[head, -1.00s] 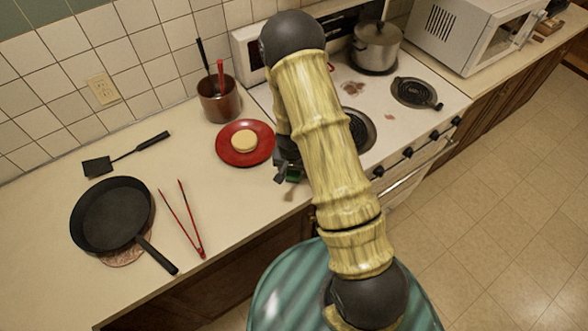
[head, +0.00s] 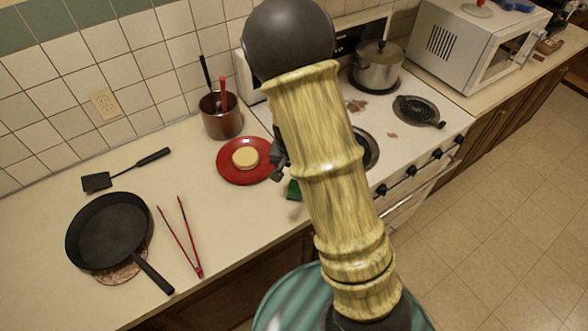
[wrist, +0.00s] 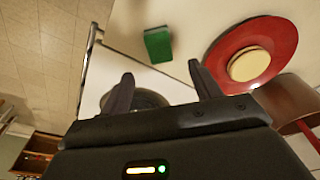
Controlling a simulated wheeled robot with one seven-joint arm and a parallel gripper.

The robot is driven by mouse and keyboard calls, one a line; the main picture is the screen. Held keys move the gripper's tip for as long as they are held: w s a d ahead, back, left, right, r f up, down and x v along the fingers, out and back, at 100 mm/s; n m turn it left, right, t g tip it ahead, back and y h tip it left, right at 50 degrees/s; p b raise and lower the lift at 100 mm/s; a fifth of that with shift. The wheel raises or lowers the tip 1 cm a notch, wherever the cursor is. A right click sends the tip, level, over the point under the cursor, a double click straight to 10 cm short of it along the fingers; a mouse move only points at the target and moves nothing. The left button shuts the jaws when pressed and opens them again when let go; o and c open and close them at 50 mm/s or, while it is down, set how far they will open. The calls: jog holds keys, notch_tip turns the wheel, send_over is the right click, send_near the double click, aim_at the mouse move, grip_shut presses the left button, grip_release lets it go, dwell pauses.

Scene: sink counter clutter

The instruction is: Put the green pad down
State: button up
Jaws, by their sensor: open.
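The green pad (wrist: 158,43) lies on the pale counter, apart from my gripper, close to the counter edge beside the stove. In the head view only part of the pad (head: 294,190) shows, next to my arm. My gripper (wrist: 160,80) is open and empty, with the pad beyond its fingertips in the wrist view. In the head view my arm hides most of the gripper.
A red plate (head: 232,175) with a round pale item (head: 245,158) is left of the pad. A utensil pot (head: 221,118) stands behind it. Red tongs (head: 181,238), a black pan (head: 107,230) and a spatula (head: 125,171) lie further left. The stove (head: 385,150) is to the right.

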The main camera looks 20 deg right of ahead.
jog(key=shift+s+r, duration=0.15)
jog(key=shift+r, duration=0.35)
jog(key=shift+r, duration=0.1)
jog(key=s+r+n+t, duration=0.1)
jog(key=s+r+n, duration=0.4)
jog(key=s+r, duration=0.5)
jog(key=s+d, duration=0.1)
jog(key=s, duration=0.1)
jog(key=shift+s+r+y, duration=0.35)
jog(key=shift+r+y, duration=0.05)
